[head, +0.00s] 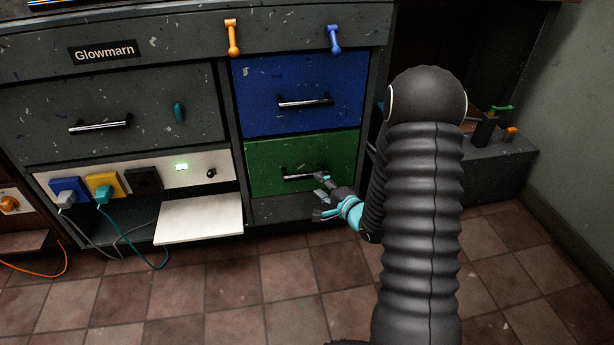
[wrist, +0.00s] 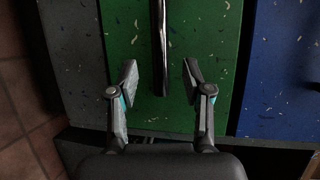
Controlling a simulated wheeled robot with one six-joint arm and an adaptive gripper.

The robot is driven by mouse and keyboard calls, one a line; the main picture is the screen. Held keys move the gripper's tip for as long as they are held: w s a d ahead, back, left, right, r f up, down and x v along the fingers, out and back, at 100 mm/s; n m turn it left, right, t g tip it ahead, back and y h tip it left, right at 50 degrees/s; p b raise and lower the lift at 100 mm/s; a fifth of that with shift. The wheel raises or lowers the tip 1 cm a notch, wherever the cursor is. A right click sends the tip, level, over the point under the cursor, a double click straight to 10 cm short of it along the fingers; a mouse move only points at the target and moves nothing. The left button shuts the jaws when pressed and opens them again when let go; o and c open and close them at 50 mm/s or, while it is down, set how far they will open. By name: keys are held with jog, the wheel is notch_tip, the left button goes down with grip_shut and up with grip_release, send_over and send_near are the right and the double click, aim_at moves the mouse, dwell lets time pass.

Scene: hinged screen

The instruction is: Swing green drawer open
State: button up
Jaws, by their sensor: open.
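The green drawer (head: 267,162) sits low in the dark cabinet, below a blue drawer, and looks shut. Its black bar handle (head: 296,175) runs across its front. My gripper (head: 320,192) is at the right end of this handle in the head view. In the wrist view the green drawer (wrist: 122,40) fills the middle, turned on its side. There the handle (wrist: 159,60) reaches down to between the two fingertips of my gripper (wrist: 159,84). The fingers are open, one on each side of the handle, with a gap on both sides.
The blue drawer (head: 285,95) with its own bar handle is right above. A white panel (head: 199,219) juts out at the lower left, beside sockets with plugs and cables. A low grey block (head: 497,160) stands at the right. The tiled floor (head: 232,300) in front is clear.

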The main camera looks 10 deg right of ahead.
aim_at(309, 177)
jog(key=x, duration=0.8)
jog(key=shift+s, duration=0.1)
grip_shut()
